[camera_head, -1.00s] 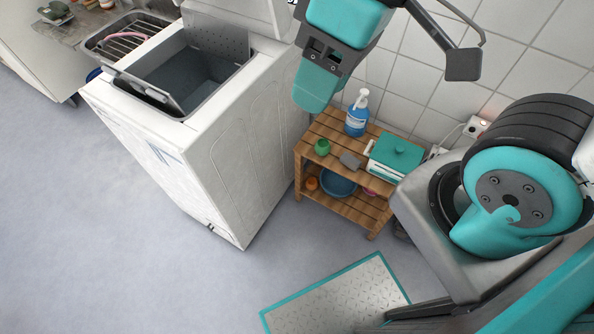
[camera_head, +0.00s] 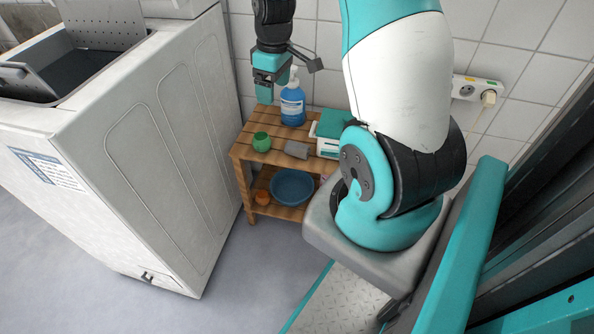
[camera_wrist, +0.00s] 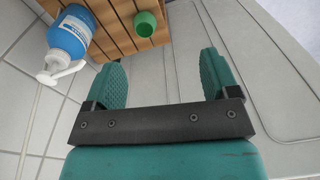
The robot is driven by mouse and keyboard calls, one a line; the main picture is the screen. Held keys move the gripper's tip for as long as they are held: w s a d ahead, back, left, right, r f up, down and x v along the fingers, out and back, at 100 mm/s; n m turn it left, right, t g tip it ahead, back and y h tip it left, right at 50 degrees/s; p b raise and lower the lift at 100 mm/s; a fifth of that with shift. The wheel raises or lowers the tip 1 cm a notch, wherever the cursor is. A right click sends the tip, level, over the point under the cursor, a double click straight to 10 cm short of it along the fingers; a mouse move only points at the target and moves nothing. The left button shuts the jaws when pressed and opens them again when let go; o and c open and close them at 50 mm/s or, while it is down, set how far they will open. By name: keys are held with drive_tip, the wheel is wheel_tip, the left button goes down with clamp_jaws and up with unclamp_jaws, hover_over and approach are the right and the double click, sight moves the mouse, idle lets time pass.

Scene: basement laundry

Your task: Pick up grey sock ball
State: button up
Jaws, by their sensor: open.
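A small grey lump (camera_head: 297,149), which looks like the grey sock ball, lies on the top of the wooden slatted shelf (camera_head: 245,152) in the head view. It lies between a green cup and a teal-lidded box. My gripper (camera_head: 265,98) hangs above the back left of the shelf, apart from the lump. In the wrist view my gripper (camera_wrist: 163,62) has its two teal fingers spread wide with nothing between them. The lump does not show in the wrist view.
On the shelf top stand a green cup (camera_head: 261,142), a blue pump bottle (camera_head: 293,103) and the teal-lidded box (camera_head: 330,130). A blue basin (camera_head: 292,187) and an orange item (camera_head: 262,197) are below. A white washing machine (camera_head: 150,140) stands close on the left; a tiled wall is behind.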

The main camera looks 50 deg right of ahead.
drive_tip(key=b, duration=0.2)
hover_over(295, 143)
drive_tip(key=s, duration=0.1)
wheel_tip(295, 143, down, 8)
drive_tip(key=shift+g+h, duration=0.3)
drive_tip(key=f+b, duration=0.2)
drive_tip(key=f, duration=0.3)
drive_tip(key=f+b, duration=0.2)
drive_tip(key=f, duration=0.4)
drive_tip(key=shift+s+a, duration=0.1)
drive_tip(key=shift+a, duration=0.1)
drive_tip(key=shift+w+d+f+b, duration=0.15)
drive_tip(key=shift+f+b, duration=0.3)
drive_tip(key=shift+f, duration=0.5)
drive_tip(key=shift+w+f+b, duration=0.25)
drive_tip(key=shift+f+b, duration=0.25)
drive_tip(key=shift+f, duration=0.5)
drive_tip(key=shift+w+d+f+b, duration=0.15)
drive_tip(key=shift+f+b, duration=0.3)
drive_tip(key=shift+f, duration=0.5)
drive_tip(key=shift+a, duration=0.1)
drive_tip(key=shift+c, duration=0.5)
drive_tip(key=c, duration=0.9)
